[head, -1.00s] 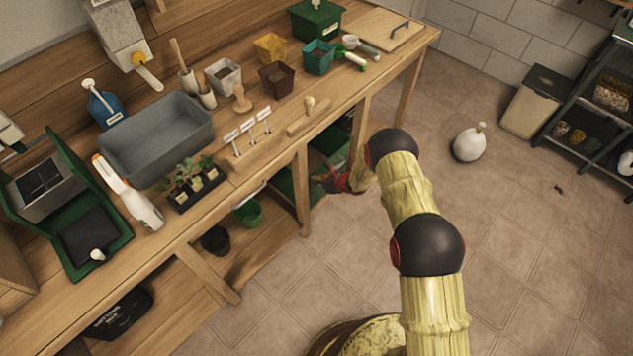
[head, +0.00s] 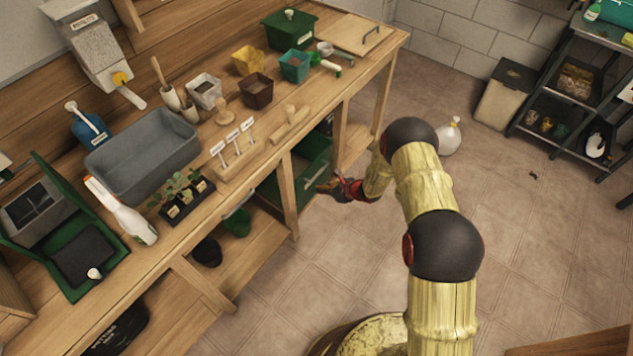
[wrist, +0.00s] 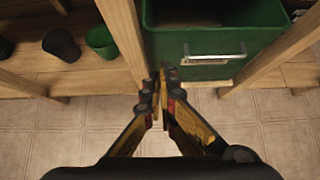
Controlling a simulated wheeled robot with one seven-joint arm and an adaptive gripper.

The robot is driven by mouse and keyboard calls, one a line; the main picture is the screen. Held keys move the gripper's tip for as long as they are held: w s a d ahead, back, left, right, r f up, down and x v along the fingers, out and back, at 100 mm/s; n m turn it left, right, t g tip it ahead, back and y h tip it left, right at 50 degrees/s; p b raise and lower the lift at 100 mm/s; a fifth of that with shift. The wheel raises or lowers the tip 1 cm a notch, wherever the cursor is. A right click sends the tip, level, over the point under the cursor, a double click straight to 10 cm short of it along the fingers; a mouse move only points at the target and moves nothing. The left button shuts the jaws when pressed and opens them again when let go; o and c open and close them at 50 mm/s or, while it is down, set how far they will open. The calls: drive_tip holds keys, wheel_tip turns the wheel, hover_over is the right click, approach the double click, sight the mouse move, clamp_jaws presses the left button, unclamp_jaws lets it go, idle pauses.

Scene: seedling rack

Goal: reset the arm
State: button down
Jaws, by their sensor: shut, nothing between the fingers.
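My gripper (head: 338,189) is at the front of the wooden bench, beside the green drawer bin under it. In the wrist view my gripper (wrist: 160,88) points toward a bench leg, its fingers together with nothing between them. The green bin (head: 312,165) stands under the bench; in the wrist view the bin (wrist: 217,70) shows a metal handle and a pale label. My arm bends from the lower right of the head view toward the bench. I cannot tell whether the fingertips touch the leg.
A dark pot (wrist: 61,45) and a green pot (wrist: 101,42) sit on the lower shelf. A white sack (head: 449,136) stands on the floor. Tiled floor is open right of the bench.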

drive_tip(key=shift+s+r, duration=0.1)
drive_tip(key=s+a+f+n+g, duration=0.1)
drive_tip(key=s+a+n+g, duration=0.2)
drive_tip(key=s, duration=0.4)
drive_tip(key=s+d+r+n+g+y, duration=0.1)
drive_tip(key=s+r+n+g, duration=0.2)
drive_tip(key=s+r+n, duration=0.6)
drive_tip(key=s+d+r+n+t+h, duration=0.2)
drive_tip(key=s+d+r, duration=0.5)
drive_tip(key=r, duration=0.8)
drive_tip(key=s+d+r+n+t+h, duration=0.2)
drive_tip(key=s+d+r+n, duration=0.4)
drive_tip(key=r, duration=1)
drive_tip(key=s+d+r+n+t+h, duration=0.2)
drive_tip(key=s+d+r+n+h, duration=0.2)
drive_tip(key=r, duration=1.2)
drive_tip(key=s+d+n, duration=0.1)
drive_tip(key=s+d, duration=0.2)
drive_tip(key=s, duration=0.3)
drive_tip(key=shift+s+d+h, duration=0.25)
drive_tip(key=shift+d+h, duration=0.05)
drive_tip(key=shift+r, duration=0.1)
